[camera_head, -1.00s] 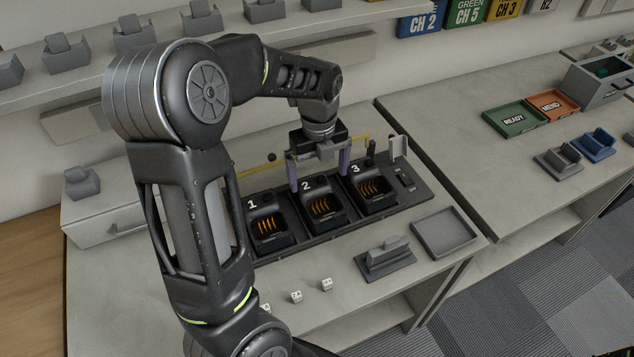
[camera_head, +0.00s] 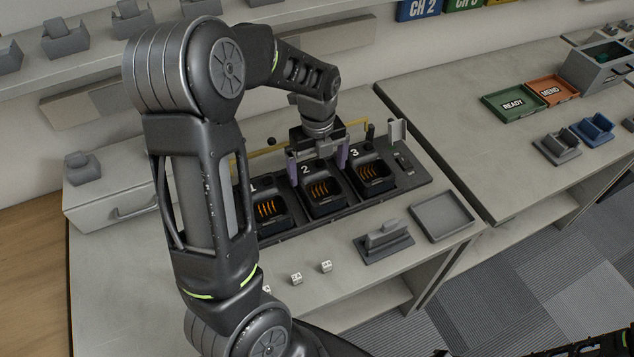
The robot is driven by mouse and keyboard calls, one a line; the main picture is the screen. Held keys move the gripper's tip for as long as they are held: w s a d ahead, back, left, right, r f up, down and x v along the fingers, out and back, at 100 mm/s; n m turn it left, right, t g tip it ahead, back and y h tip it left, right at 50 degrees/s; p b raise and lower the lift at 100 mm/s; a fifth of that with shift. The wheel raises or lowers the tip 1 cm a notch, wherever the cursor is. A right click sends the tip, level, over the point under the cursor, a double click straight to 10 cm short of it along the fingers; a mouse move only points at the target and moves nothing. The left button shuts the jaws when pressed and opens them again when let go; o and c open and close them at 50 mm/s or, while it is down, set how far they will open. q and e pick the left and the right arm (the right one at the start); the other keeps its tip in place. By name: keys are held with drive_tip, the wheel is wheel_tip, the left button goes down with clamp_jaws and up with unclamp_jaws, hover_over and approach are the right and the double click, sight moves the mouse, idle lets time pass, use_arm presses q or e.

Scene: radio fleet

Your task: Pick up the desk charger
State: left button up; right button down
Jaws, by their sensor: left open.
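A black charger (camera_head: 285,216) with bays numbered 1, 2 and 3 sits on the grey desk, with orange slatted contacts in its bays. My left gripper (camera_head: 318,166) is open over the back of bay 2, one finger on each side, with nothing seen between them. I cannot tell whether the fingertips touch the charger. A small grey cradle (camera_head: 385,241) on a flat base stands on the desk in front of bay 3. I cannot tell which of these is the desk charger. My left forearm hides the charger's left end. My right gripper is not in view.
An empty grey tray (camera_head: 442,215) lies right of the cradle. Small white dice (camera_head: 326,266) lie near the front edge. A yellow rail (camera_head: 268,151) runs behind the charger. A grey drawer box (camera_head: 122,203) stands left. The right table holds green (camera_head: 513,107) and orange (camera_head: 551,91) trays.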

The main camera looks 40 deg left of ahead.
sight(317, 177)
use_arm(q)
wheel_tip(317, 177, down, 4)
drive_tip(key=shift+a+f+p, duration=0.1)
drive_tip(key=shift+f+p, duration=0.1)
drive_tip(key=shift+p, duration=0.25)
drive_tip(key=c, duration=1.6)
